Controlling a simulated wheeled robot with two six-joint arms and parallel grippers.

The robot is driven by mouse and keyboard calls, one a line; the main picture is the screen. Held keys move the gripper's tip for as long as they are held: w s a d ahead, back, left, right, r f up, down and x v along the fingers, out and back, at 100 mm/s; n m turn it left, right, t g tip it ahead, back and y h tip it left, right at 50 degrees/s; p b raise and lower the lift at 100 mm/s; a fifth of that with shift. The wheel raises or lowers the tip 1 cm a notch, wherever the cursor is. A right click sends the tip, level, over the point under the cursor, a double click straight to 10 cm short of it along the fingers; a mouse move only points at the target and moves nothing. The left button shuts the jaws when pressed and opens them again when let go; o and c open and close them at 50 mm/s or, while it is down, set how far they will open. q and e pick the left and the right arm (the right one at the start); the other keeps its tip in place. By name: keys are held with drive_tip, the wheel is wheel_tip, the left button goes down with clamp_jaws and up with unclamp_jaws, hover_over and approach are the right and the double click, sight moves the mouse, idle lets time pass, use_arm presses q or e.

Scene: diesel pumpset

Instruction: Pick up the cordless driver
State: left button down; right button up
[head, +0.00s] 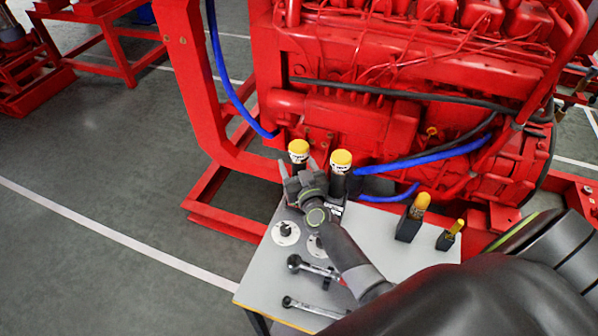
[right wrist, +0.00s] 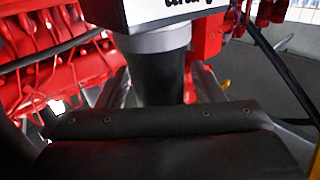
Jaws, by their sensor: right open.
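An upright tool with a yellow top and black lower body, seemingly the cordless driver (head: 299,149), stands at the far left of the table. A similar yellow-topped tool (head: 341,162) stands just right of it. My right gripper (head: 298,166) is open, with its fingers at either side of the left tool's lower body. In the right wrist view, a black cylinder (right wrist: 157,76) with a grey collar and a white lettered block above it stands between the open fingers. Contact cannot be told. The gripper hides the tool's base. My left gripper is not in view.
The grey table (head: 395,258) also holds two round white discs, two ratchet-like tools (head: 312,268) and two black holders with yellow-handled items (head: 411,218) at right. The red engine (head: 400,110) and blue hoses (head: 432,158) stand close behind. Open floor lies left.

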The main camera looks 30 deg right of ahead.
drive_tip(key=c, duration=1.3)
drive_tip(key=shift+r, duration=0.1)
clamp_jaws()
drive_tip(key=shift+r, duration=0.15)
